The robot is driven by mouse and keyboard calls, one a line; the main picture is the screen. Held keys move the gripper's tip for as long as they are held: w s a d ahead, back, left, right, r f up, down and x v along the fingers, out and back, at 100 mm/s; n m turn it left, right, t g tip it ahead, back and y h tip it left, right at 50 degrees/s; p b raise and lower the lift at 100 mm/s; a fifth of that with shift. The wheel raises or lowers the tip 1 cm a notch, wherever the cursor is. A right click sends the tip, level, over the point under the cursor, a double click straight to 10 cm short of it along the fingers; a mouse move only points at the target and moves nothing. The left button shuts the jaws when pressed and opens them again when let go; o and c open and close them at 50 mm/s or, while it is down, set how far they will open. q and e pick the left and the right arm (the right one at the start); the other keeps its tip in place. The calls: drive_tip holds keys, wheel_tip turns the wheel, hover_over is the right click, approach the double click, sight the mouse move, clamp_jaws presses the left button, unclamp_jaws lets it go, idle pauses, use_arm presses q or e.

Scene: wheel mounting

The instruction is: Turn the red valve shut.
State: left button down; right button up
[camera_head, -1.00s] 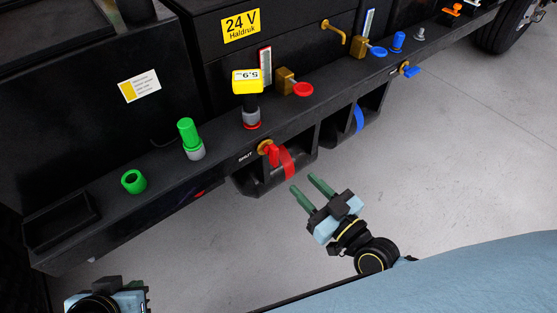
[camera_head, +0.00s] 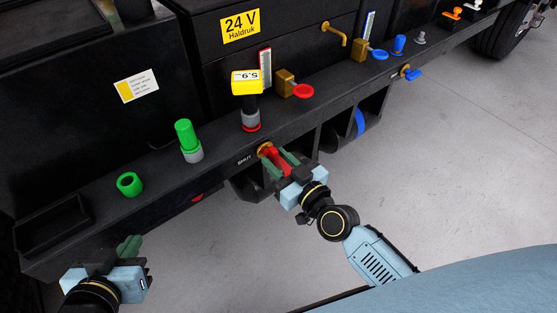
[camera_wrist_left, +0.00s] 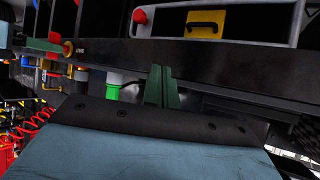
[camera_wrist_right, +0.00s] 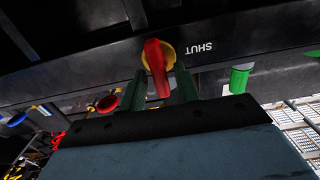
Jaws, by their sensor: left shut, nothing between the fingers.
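The red valve (camera_head: 281,163) sits on a brass fitting at the front face of the dark beam. Its red handle (camera_wrist_right: 157,66) points out from the beam, not toward the white SHUT label (camera_wrist_right: 199,48) beside it. My right gripper (camera_head: 276,157) is open, with one green finger on each side of the handle. In the right wrist view the fingers (camera_wrist_right: 160,76) straddle it with small gaps; contact is hard to tell. My left gripper (camera_head: 131,242) is shut and empty, near the beam's left end; its fingertips touch in the left wrist view (camera_wrist_left: 160,70).
A yellow gauge (camera_head: 246,81), a red-handled tap (camera_head: 302,91) and green fittings (camera_head: 188,140) stand on the beam. A blue valve (camera_head: 411,74) is farther right. Dark brackets hang below the beam. The grey floor in front is clear.

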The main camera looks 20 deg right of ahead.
clamp_jaws()
use_arm(q)
drive_tip(key=shift+s+f, duration=0.1)
drive_tip(key=s+a+f+g+y+p, duration=0.1)
drive_tip(key=s+a+f+g, duration=0.1)
drive_tip(key=s+f+g, duration=0.2)
drive_tip(key=shift+s+a+p, duration=0.25)
drive_tip(key=shift+s+p, duration=0.1)
drive_tip(key=shift+s, duration=0.1)
use_arm(e)
drive_tip(key=shift+w+d+f+m, duration=0.1)
drive_tip(key=shift+f+m, duration=0.05)
drive_tip(key=shift+m, duration=2.9)
drive_tip(key=shift+s+d+f+m, duration=0.1)
drive_tip(key=shift+m, duration=2.9)
drive_tip(key=shift+w+d+f+m, duration=0.1)
drive_tip(key=shift+f+m, duration=0.05)
drive_tip(key=shift+m, duration=2.9)
use_arm(q)
drive_tip(key=shift+s+f, duration=0.1)
drive_tip(key=shift+s, duration=0.05)
use_arm(e)
drive_tip(key=shift+o, duration=0.8)
unclamp_jaws()
